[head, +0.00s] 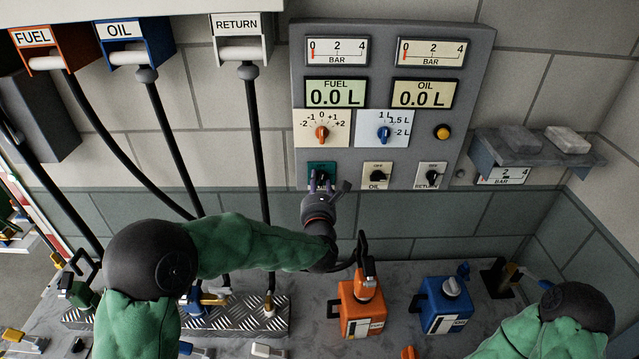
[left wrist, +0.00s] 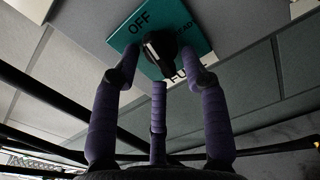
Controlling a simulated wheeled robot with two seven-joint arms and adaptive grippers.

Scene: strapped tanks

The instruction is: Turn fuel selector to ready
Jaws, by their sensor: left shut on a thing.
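The fuel selector is a black knob (left wrist: 162,48) on a teal plate (head: 314,167) at the bottom left of the grey panel. In the left wrist view, the plate shows OFF, a partly covered word ending like READY, and a partly hidden FUEL. A pale mark on the knob lies on the side toward OFF. My left gripper (head: 321,183) is at the plate, its purple fingers closed around the knob from both sides. In the head view the gripper hides most of the knob.
The OIL selector (head: 377,175) and RETURN selector (head: 431,175) sit right of the teal plate. Black hoses (head: 258,150) hang to the left. An orange can (head: 361,308) and a blue can (head: 445,305) stand on the bench below. A small shelf (head: 535,150) juts out at right.

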